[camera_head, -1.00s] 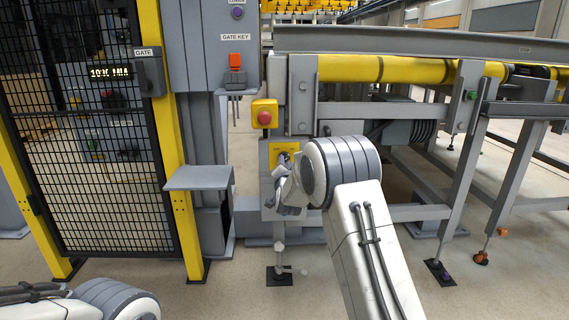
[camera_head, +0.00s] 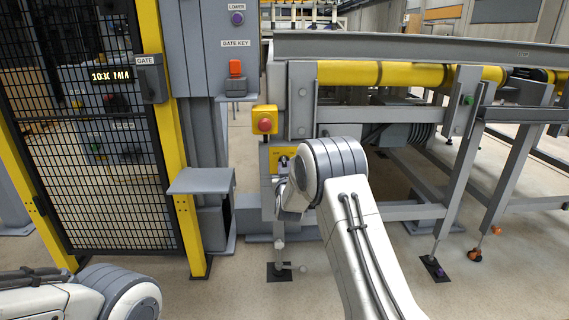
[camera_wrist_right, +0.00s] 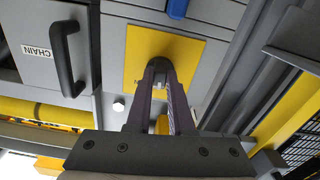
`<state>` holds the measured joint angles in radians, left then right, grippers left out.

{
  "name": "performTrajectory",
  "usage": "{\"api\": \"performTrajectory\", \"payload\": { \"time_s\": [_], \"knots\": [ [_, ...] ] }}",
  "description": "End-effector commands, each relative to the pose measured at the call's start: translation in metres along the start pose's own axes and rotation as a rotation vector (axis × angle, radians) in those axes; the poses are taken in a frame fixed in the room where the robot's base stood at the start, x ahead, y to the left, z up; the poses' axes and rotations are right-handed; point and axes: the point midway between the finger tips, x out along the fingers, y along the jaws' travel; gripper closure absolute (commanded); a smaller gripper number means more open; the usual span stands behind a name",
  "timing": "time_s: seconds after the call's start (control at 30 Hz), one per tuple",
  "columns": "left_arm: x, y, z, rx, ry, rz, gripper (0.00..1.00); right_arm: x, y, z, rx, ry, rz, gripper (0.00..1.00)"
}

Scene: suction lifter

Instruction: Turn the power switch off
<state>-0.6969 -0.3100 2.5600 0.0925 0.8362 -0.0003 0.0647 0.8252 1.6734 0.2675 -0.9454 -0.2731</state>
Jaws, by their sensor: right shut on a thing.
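The plate also shows in the head view (camera_head: 274,152), below a red emergency-stop button (camera_head: 264,125). My right gripper (camera_wrist_right: 159,76) has its two dark fingers closed in on the knob from both sides. In the head view the right gripper (camera_head: 283,168) is at the plate, partly hidden by my own wrist. The plate's lettering is mostly covered or too small to read. My left arm shows at the lower left, but its gripper is out of view.
A grey shelf (camera_head: 201,181) juts out left of the plate, beside a yellow-framed mesh gate (camera_head: 105,150). A conveyor frame (camera_head: 420,44) stands to the right. The wrist view shows a CHAIN panel with a black handle (camera_wrist_right: 66,58) near the plate.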

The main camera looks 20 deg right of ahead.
Motion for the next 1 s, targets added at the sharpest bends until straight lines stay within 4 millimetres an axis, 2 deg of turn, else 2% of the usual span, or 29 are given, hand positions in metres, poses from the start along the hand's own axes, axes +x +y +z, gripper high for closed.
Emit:
{"api": "performTrajectory", "payload": {
  "time_s": [0.1, 0.5, 0.7, 1.0],
  "knots": [
    [-0.011, 0.001, -0.001, 0.000, 0.000, 0.000, 0.03, -0.001, -0.001, -0.002, -0.113, -0.003, -0.003, 1.00],
    [-0.031, 0.002, -0.002, 0.000, 0.000, 0.000, 0.03, -0.001, -0.001, -0.001, -0.462, -0.002, -0.004, 1.00],
    [-0.037, 0.003, -0.002, 0.000, 0.000, 0.000, 0.03, -0.001, -0.001, -0.001, -0.583, -0.001, -0.004, 1.00],
    [-0.041, 0.003, -0.002, 0.000, 0.000, 0.000, 0.03, -0.001, -0.001, 0.001, -0.675, -0.001, -0.005, 1.00]
  ]
}}
